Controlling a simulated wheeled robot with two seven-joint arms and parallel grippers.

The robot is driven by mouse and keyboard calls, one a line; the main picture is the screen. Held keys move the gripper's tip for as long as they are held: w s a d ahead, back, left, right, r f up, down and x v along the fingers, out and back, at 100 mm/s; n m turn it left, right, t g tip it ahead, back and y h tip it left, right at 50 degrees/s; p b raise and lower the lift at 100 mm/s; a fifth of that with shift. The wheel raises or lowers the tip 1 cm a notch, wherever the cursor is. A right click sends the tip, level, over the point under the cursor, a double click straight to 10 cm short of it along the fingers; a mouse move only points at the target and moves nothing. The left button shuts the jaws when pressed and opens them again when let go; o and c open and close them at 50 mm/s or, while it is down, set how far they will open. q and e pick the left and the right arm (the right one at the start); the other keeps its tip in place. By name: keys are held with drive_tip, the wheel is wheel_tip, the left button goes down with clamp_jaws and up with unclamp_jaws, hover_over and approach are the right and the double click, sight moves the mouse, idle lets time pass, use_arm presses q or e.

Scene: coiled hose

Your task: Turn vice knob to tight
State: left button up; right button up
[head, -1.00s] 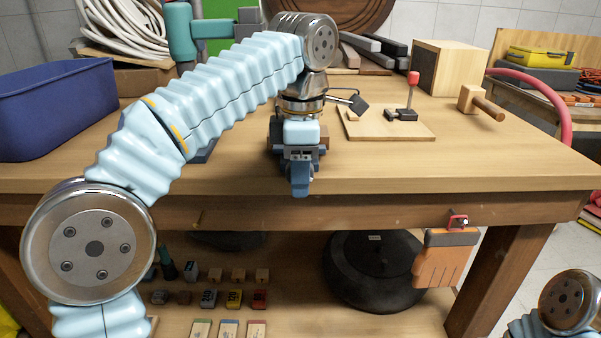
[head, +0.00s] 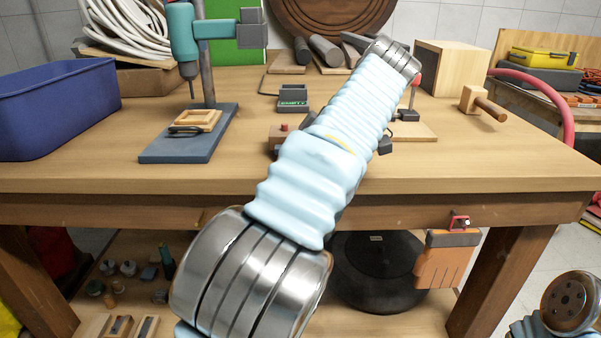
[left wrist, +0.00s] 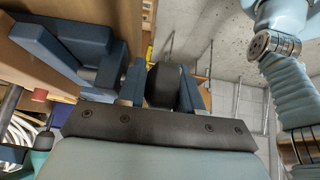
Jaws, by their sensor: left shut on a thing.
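In the left wrist view the blue-grey fingers of my left gripper (left wrist: 163,72) stand on either side of a dark rounded knob (left wrist: 164,92) and are shut on it. A blue-grey vice (left wrist: 88,42) shows at the upper left of that view, against the wooden bench. The join between knob and vice is not clear, and I cannot read the knob's turn. In the head view my left forearm covers the gripper, knob and vice. My right gripper is out of view.
The bench (head: 100,182) carries a drill press (head: 183,45) on a blue base, a blue bin (head: 55,105), a small block with a red button (head: 284,128) and a wooden box (head: 452,68). An orange glove (head: 443,262) hangs at the bench front. The bench's front left is clear.

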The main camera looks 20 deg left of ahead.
use_arm(q)
drive_tip(key=shift+f+g+y, duration=0.15)
drive_tip(key=shift+g+y, duration=0.15)
drive_tip(key=shift+y, duration=0.4)
drive_tip(key=o, duration=0.7)
